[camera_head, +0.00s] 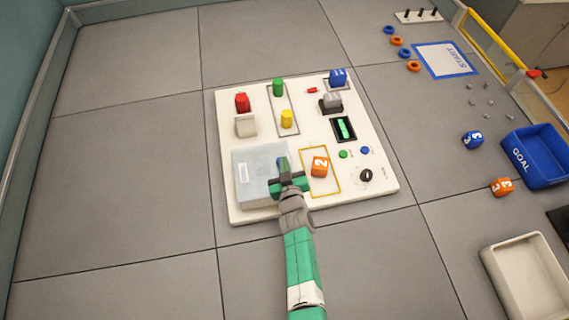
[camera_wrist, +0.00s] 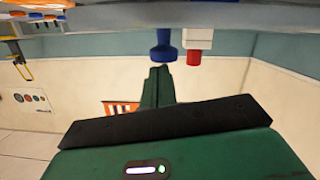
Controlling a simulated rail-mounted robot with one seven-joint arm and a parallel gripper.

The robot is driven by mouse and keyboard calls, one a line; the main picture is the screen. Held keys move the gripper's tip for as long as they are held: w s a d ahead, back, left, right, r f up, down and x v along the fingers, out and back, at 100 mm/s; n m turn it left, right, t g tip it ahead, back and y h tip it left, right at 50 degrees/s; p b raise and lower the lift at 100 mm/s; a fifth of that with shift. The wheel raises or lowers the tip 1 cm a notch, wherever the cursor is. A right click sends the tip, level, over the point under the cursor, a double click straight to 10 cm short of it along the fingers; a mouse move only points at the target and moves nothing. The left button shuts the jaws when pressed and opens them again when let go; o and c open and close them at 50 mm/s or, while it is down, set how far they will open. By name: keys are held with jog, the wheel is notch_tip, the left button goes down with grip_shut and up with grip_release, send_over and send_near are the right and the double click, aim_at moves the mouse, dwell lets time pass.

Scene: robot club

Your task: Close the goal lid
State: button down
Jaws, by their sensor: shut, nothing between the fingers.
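A pale grey-blue flat box or lid (camera_head: 246,190) with a small white label lies at the front left of the cream board; the label is too small to read. I cannot tell from this angle whether it is fully down. My gripper (camera_head: 284,173) is over its right part, fingers shut and empty. A small blue piece, perhaps a knob, shows right at the fingertips. In the wrist view my gripper (camera_wrist: 160,72) points at a blue knob-like piece (camera_wrist: 163,46), close or touching; I cannot tell which. A grey slab (camera_wrist: 110,18) spans the top of that view.
The cream board (camera_head: 385,187) carries red, green and yellow pieces, a switch, buttons and a dial. An orange numbered cube (camera_head: 319,167) stands just right of my gripper. A blue bin marked GOAL (camera_head: 535,156) and a beige tray (camera_head: 525,280) stand at the right. The left floor is clear.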

jog(key=shift+f, duration=0.3)
notch_tip(320, 180, up, 6)
jog(key=p, duration=0.6)
jog(key=f+p+v, duration=0.2)
jog(key=p+v, duration=0.3)
jog(key=v, duration=0.4)
jog(key=shift+s+d+r, duration=0.3)
jog(key=shift+s+d, duration=0.15)
